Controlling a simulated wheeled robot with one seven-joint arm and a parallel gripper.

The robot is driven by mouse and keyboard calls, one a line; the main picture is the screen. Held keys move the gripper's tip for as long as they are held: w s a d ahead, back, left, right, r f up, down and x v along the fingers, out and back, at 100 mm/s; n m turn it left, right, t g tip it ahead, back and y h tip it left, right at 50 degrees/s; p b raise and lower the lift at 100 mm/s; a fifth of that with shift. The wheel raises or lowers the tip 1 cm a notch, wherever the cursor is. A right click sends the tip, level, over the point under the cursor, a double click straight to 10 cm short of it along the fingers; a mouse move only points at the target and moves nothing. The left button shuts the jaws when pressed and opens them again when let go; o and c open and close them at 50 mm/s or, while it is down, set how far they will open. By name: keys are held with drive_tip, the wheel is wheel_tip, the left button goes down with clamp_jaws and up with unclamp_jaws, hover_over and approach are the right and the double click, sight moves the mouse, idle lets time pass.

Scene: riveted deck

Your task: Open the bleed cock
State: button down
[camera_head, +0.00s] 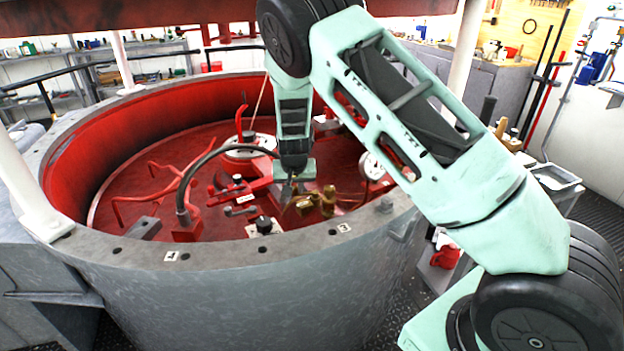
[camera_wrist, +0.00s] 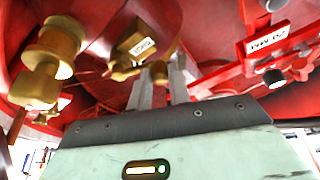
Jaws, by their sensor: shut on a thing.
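The bleed cock looks to be the brass fitting (camera_head: 327,200) on the red floor inside the round grey tank, near its front rim. In the wrist view its brass body (camera_wrist: 133,47) carries a small white tag, too blurred to read surely. My gripper (camera_head: 289,196) reaches down into the tank at the left side of the brass fitting. In the wrist view the two pale fingers of my gripper (camera_wrist: 159,75) are shut on a small brass end, seemingly the cock's handle. The fingers partly hide the handle, so its exact angle is unclear.
A larger brass fitting (camera_wrist: 55,50) stands close by at left in the wrist view. A red valve block with a white label (camera_wrist: 268,42) is at right. A black curved hose (camera_head: 215,152) and red pipes lie left of my gripper. The tank rim (camera_head: 215,258) surrounds everything.

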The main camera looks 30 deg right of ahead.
drive_tip(key=shift+w+d+r+m+h+p, duration=0.15)
drive_tip(key=shift+w+m+h+p, duration=0.25)
drive_tip(key=shift+m+p, duration=0.5)
drive_tip(key=shift+w+d+m+g+p, duration=0.3)
drive_tip(key=shift+w+m+g+p, duration=0.3)
drive_tip(key=shift+m, duration=0.5)
drive_tip(key=shift+w, duration=0.1)
drive_tip(key=c, duration=1.3)
unclamp_jaws()
drive_tip(key=b+v, duration=0.1)
drive_tip(key=v, duration=1)
drive_tip(key=shift+a+r, duration=0.25)
drive_tip(key=shift+a, duration=0.05)
